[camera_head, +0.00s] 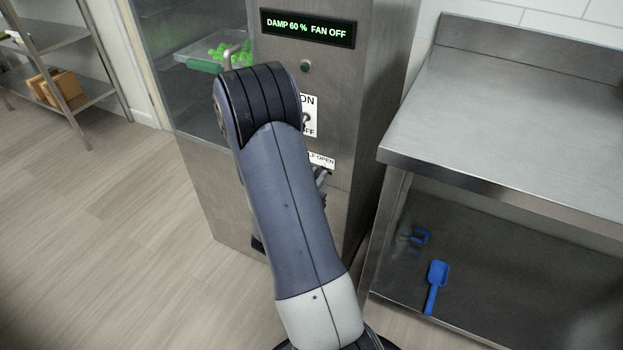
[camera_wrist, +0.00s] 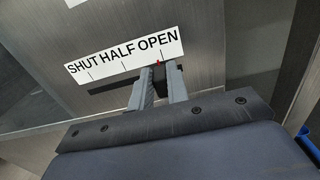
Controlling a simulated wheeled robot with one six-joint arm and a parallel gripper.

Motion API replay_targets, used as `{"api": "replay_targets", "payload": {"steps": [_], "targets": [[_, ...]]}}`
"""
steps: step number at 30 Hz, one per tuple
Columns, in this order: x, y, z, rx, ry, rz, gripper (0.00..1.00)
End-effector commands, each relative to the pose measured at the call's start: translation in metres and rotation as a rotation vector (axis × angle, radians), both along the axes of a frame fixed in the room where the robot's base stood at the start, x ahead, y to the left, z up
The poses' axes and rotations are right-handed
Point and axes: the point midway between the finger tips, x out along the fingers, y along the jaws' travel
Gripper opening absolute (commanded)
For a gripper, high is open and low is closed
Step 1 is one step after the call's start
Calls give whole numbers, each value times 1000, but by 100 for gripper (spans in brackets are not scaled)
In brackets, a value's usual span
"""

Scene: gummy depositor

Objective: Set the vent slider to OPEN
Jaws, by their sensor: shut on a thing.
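The vent slider's label (camera_wrist: 110,60) reads SHUT, HALF, OPEN from left to right in the wrist view, with a tick under each word. The dark slot (camera_wrist: 108,87) runs below it. My gripper (camera_wrist: 163,75) is shut on the dark slider knob (camera_wrist: 161,77) at the slot's right end. A small red pointer (camera_wrist: 158,63) shows just above the knob, close to the OPEN tick, perhaps slightly left of it. In the head view the right part of the label (camera_head: 321,160) shows, while my arm hides the slot and knob.
A display (camera_head: 308,28) on the cabinet reads DAMP 60 %, FAN OFF.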

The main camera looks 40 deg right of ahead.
Motion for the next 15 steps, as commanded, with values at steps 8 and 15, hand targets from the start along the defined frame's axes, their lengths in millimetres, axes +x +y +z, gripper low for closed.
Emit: {"api": "replay_targets", "payload": {"steps": [8,15], "targets": [[-8,-3,0,0,-1,-4,0],[-9,-3,0,1,0,-5,26]]}}
